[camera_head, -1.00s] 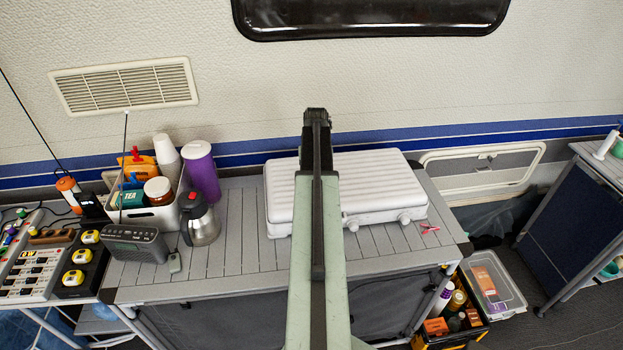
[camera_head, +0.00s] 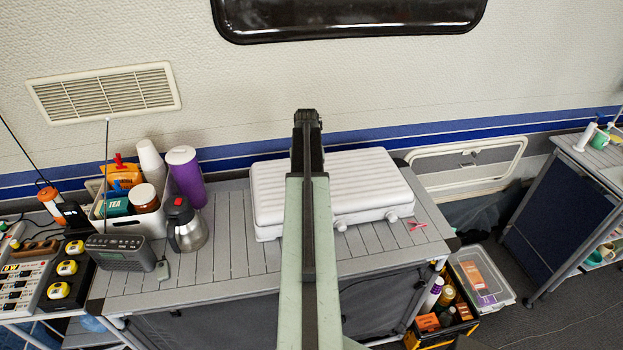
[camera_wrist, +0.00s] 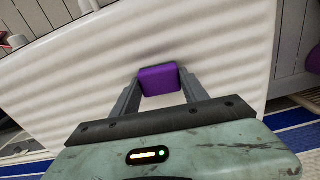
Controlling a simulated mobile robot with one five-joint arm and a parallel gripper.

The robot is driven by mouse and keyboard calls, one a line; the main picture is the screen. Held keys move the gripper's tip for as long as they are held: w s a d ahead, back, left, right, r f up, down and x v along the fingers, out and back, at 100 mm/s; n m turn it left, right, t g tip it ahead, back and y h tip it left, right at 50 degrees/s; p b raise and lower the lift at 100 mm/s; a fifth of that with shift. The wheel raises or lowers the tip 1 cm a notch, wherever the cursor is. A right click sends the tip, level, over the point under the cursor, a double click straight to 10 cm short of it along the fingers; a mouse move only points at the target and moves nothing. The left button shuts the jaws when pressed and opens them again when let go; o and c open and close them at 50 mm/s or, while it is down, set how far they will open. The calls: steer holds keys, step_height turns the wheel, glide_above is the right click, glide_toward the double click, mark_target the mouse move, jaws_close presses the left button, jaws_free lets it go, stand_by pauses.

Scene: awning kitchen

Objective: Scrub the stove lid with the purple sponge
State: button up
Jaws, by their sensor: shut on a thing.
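The white ribbed stove lid (camera_head: 366,184) lies closed on the grey slatted table, in the middle of the head view. In the wrist view the lid (camera_wrist: 222,50) fills most of the picture. My gripper (camera_wrist: 160,84) is shut on the purple sponge (camera_wrist: 160,80), which sits between its two fingers over the lid's ribs. A dark shadow lies just beyond the sponge; I cannot tell whether the sponge touches the lid. In the head view my arm crosses in front of the lid, and the sponge is hidden there.
A steel jug (camera_head: 187,225), a radio (camera_head: 121,251), a purple cup (camera_head: 187,177) and a white caddy (camera_head: 130,219) stand left on the table (camera_head: 225,262). A small red item (camera_head: 417,225) lies right of the stove. The wall with its blue stripe is close behind.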

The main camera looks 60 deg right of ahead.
mark_target(281, 191)
steer(key=shift+w+a, duration=0.7)
steer(key=shift+w, duration=0.1)
steer(key=shift+w, duration=0.1)
steer(key=shift+w+a, duration=1.2)
steer(key=shift+w, duration=0.15)
steer(key=shift+w+a, duration=1.25)
steer(key=shift+w, duration=0.15)
steer(key=shift+w+r+p, duration=0.1)
steer(key=shift+r+p, duration=0.4)
steer(key=shift+p, duration=0.1)
step_height(281, 191, up, 5)
steer(key=p, duration=0.4)
steer(key=shift+p, duration=0.4)
